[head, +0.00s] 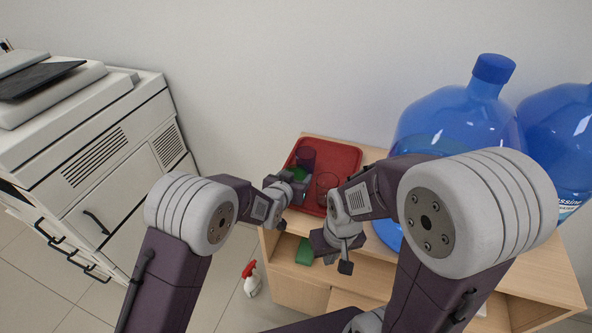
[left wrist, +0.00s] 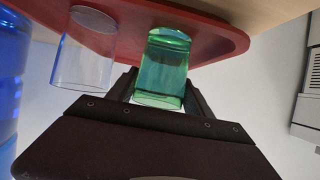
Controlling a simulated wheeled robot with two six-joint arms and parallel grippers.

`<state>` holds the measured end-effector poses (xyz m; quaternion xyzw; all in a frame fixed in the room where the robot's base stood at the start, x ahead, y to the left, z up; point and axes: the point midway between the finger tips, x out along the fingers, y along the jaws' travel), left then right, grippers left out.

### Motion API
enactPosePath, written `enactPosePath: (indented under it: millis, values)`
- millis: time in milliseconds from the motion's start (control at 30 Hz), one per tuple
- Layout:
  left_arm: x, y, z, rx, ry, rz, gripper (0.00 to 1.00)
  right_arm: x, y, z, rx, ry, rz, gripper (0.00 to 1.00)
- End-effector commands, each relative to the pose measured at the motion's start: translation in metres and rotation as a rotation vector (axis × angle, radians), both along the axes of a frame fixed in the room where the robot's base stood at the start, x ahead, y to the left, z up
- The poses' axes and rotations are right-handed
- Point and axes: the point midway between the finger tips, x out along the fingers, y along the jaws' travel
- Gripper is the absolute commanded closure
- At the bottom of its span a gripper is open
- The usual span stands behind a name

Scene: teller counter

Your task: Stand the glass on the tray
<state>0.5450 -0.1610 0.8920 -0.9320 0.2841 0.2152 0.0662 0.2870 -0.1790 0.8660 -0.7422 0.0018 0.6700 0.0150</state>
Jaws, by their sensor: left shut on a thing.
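The red tray (head: 345,158) lies on top of the wooden cabinet. My left gripper (head: 298,184) is at the tray's left side, shut on a green glass (left wrist: 165,68). In the head view the green glass (head: 299,174) is partly hidden by the gripper. It looks roughly parallel to a clear glass (left wrist: 84,48) beside it, which stands on the tray (left wrist: 205,25). I cannot tell whether the green glass touches the tray. The clear glass also shows in the head view (head: 327,184). My right gripper (head: 350,256) is empty in front of the cabinet, below the tray; its jaws are unclear.
Large blue water bottles (head: 455,125) stand right of the tray. A green item (head: 304,251) lies on the shelf below. A white printer (head: 95,150) stands left, and a red-topped spray bottle (head: 251,280) is on the floor.

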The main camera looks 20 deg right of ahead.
Motion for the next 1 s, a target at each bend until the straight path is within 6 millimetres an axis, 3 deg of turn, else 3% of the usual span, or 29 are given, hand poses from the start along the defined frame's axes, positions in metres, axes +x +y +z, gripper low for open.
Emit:
enactPosePath:
  millis: [367, 400, 467, 833, 1000]
  values:
    - [0.001, -0.001, -0.003, -0.003, -0.005, 0.000, 1.00, 0.000, 0.000, -0.004, 0.000, 0.000, 0.000, 1.00]
    - [0.000, 0.000, -0.003, -0.002, -0.002, 0.000, 0.33, 0.000, 0.000, -0.003, 0.000, 0.000, 0.000, 1.00]
    - [0.000, 0.000, -0.003, -0.002, -0.002, 0.000, 0.19, 0.000, 0.000, -0.003, 0.000, 0.000, 0.000, 1.00]
    - [0.000, 0.000, 0.004, -0.002, -0.002, 0.000, 0.19, 0.000, 0.000, 0.003, 0.000, 0.000, 0.000, 1.00]
    - [-0.019, 0.012, 0.013, -0.001, -0.003, 0.000, 0.19, 0.000, 0.000, 0.000, 0.000, 0.000, 0.000, 1.00]
